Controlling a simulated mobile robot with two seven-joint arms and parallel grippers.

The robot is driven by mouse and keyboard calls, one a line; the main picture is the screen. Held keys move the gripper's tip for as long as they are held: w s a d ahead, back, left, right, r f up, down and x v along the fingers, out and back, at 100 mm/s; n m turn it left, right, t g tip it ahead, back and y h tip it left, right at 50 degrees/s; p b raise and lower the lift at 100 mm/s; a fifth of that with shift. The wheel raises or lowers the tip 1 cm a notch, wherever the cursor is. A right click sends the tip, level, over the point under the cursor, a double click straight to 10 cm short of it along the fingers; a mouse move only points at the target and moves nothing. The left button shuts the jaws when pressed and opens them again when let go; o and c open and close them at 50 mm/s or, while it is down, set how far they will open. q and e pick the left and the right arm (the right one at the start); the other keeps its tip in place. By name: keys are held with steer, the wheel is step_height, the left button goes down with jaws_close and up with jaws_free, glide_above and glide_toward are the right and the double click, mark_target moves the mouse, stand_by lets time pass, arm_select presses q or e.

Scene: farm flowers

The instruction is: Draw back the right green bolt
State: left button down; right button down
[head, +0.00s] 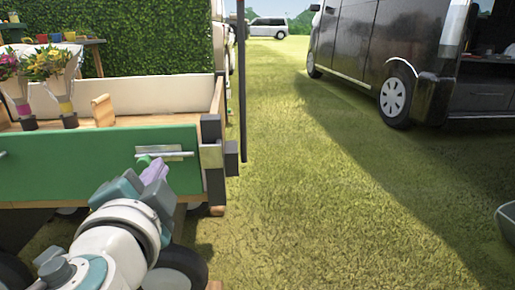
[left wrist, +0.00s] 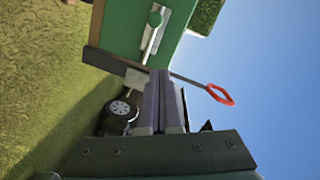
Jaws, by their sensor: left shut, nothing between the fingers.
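The right green bolt is a silvery rod on a pale plate (head: 172,154) with a round green knob (head: 144,161), at the right end of the green tailgate (head: 70,165). In the left wrist view the green knob (left wrist: 155,18) is at the top, with the rod (left wrist: 149,50) running down from it. My left gripper (head: 155,170) is shut and empty, just in front of the bolt beside the knob. In the wrist view its fingertips (left wrist: 160,72) end close to the rod's end; I cannot tell whether they touch. My right gripper is not in view.
Wrapped flower bunches (head: 62,80) stand in the wagon bed at left. A dark post (head: 241,80) rises by the wagon's right corner. A red handle (left wrist: 220,94) shows in the wrist view. Open grass (head: 320,180) lies right; a black van (head: 370,50) stands behind.

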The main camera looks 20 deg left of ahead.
arm_select(q)
steer(key=v, duration=0.3)
steer(key=shift+s+r, duration=0.1)
steer(key=shift+s, duration=0.1)
stand_by(0.3)
